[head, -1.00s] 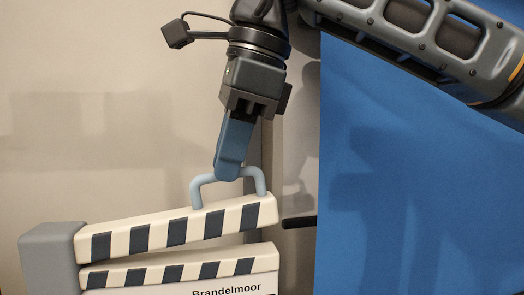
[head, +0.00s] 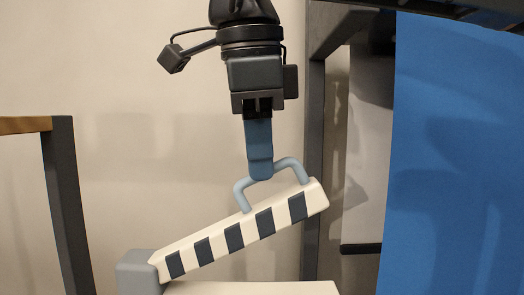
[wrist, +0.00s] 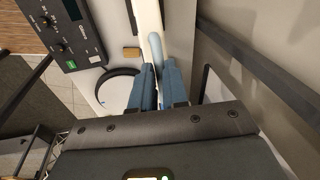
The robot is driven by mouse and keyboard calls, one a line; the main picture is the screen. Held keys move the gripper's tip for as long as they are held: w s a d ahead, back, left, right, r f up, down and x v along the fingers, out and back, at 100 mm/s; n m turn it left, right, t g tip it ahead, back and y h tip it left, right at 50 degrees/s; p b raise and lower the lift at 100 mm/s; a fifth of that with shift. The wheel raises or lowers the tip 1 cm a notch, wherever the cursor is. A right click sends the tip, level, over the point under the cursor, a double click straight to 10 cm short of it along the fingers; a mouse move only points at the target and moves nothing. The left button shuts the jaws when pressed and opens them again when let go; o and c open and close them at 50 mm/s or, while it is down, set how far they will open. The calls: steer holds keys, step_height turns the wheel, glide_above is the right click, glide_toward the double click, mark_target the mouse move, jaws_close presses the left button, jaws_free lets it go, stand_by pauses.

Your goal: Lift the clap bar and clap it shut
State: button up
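The clap bar (head: 219,243), white with dark slanted stripes, is tilted up from the grey hinge block (head: 140,272) at its left end. A wide gap separates it from the white clapperboard body (head: 262,288), whose lower part is out of the picture. A light blue handle (head: 290,163) arches from the top of the bar. My gripper (head: 260,176) is shut on the handle near its middle, with blue fingers pointing down. In the wrist view, the two fingers (wrist: 157,78) close around the handle (wrist: 155,46), beside the white bar (wrist: 148,17).
A blue panel (head: 455,160) hangs at the right, beside a dark upright post (head: 315,130). A wood-topped stand with a dark leg (head: 66,200) is at the left. The wrist view shows a black device with knobs (wrist: 62,32) at upper left.

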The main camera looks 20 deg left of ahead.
steer(key=o, duration=0.4)
steer(key=shift+o, duration=0.2)
step_height(320, 180, up, 8)
steer(key=s, duration=0.1)
steer(key=shift+s+f, duration=0.2)
steer(key=shift+s, duration=0.05)
stand_by(0.3)
